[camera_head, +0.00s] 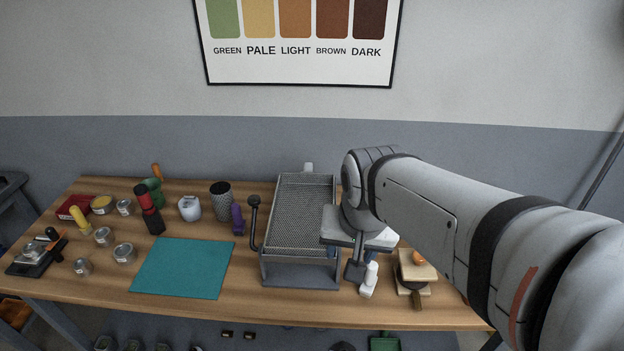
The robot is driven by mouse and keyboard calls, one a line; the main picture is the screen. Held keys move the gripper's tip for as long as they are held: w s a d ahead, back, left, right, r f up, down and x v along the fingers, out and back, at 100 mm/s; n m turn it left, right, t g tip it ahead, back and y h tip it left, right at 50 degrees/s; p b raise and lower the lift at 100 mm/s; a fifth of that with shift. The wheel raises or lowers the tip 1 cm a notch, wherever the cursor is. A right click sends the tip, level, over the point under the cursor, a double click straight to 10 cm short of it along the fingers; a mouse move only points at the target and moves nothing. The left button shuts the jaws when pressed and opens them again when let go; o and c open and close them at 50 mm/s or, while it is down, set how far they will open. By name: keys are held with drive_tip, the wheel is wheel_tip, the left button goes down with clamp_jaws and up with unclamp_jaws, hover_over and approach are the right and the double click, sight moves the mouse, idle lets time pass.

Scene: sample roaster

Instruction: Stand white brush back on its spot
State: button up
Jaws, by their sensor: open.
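The white brush (369,279) appears as a small white upright shape on the table, just right of the mesh-topped tray's front corner. My gripper (362,267) points down right at it, with a dark finger close to its left side. The jaws are open. The other finger and the upper part of the brush are largely hidden, so I cannot tell whether they touch. I cannot make out a marked spot for the brush.
The grey mesh-topped tray (288,272) with a black crank handle (254,205) stands left of my gripper. A wooden block with a dark-handled tool (417,270) is close on the right. A teal mat (182,268) lies clear at left; several tins and bottles stand beyond it.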

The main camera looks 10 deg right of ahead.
drive_tip(key=n, duration=0.1)
drive_tip(key=s+n, duration=0.1)
drive_tip(key=n, duration=0.1)
drive_tip(key=s+n, duration=0.1)
drive_tip(key=shift+a+r, duration=0.35)
drive_tip(key=shift+c, duration=0.6)
